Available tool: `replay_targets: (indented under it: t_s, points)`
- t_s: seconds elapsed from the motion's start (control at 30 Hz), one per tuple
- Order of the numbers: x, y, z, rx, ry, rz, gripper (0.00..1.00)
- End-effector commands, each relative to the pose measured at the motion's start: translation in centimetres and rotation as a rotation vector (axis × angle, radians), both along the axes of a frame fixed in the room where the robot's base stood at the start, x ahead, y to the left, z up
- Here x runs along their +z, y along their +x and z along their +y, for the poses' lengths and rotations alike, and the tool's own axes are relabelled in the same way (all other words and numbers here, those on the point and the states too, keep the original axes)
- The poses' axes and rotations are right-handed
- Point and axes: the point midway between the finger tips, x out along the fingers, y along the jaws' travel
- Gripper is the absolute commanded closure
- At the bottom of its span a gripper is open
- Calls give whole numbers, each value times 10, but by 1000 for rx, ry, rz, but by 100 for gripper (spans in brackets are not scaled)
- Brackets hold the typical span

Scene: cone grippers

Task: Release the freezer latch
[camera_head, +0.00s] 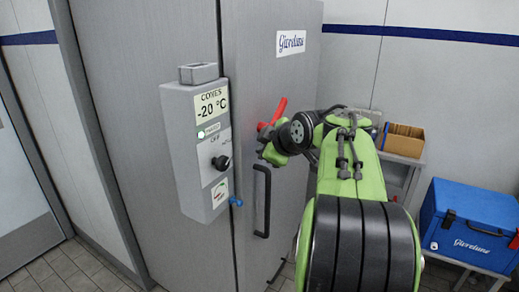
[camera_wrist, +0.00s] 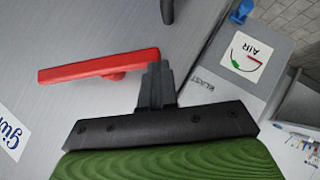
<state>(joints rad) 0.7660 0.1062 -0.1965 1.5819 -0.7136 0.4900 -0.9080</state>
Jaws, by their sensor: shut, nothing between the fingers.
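The freezer latch is a red lever (camera_head: 279,112) on the grey freezer door (camera_head: 275,75), tilted in the head view. In the wrist view the red lever (camera_wrist: 100,67) lies across the left half, its right end close to my fingertips. My gripper (camera_wrist: 156,72) is shut and empty, with its dark fingers together just at that end. I cannot tell whether they touch the lever. In the head view my green wrist is just below and right of the lever, and the fingers are mostly hidden.
A black door handle (camera_head: 262,200) stands out below the lever. Left of it is a grey control box (camera_head: 182,150) with a dial and a blue knob (camera_head: 236,202). A blue cooler (camera_head: 468,225) and a cardboard box (camera_head: 403,140) stand at the right.

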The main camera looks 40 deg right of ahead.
Motion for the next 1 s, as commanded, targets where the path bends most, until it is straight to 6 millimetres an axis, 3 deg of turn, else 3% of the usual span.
replay_targets:
  t_s: [0.5, 1.0]
  points:
    - [-34, 6, -23, 5, 8, 4, 100]
    - [-45, 10, -35, 3, 8, 4, 100]
